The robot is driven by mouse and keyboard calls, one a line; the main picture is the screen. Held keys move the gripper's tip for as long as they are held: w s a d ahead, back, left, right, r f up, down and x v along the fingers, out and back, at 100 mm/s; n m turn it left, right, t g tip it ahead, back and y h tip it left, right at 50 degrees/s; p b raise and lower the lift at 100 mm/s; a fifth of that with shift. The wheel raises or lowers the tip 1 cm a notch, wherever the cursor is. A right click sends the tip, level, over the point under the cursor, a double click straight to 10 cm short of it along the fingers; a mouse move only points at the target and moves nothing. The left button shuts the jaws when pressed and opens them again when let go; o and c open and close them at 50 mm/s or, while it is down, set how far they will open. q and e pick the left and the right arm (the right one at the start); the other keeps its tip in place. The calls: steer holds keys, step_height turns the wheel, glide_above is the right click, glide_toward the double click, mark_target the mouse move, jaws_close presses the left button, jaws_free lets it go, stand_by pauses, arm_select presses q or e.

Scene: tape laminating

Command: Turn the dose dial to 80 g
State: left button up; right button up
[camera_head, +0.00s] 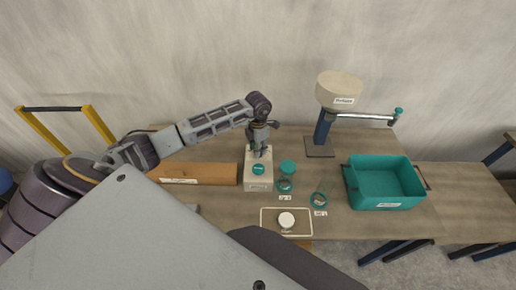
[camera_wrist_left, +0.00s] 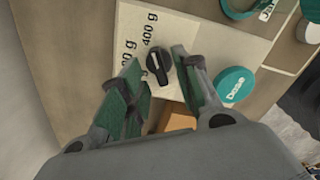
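The cream dosing box (camera_head: 257,183) stands mid-table, with a teal button on its front part. In the left wrist view its top (camera_wrist_left: 200,25) carries a black dial knob (camera_wrist_left: 159,62) and printed marks. One mark reads "400 g"; others are partly hidden or cut off, so I cannot tell the set value. My left gripper (camera_head: 260,152) is lowered over the back of the box. In the wrist view its fingers (camera_wrist_left: 158,60) are apart, one on each side of the knob, with a gap at the left; contact on the right is unclear. My right gripper is not seen.
The teal "Dose" button (camera_wrist_left: 235,86) sits close to the right finger. A brown carton (camera_head: 205,174) lies left of the box.

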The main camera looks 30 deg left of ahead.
arm_select(q)
steer(key=shift+f, duration=0.4)
jaws_close()
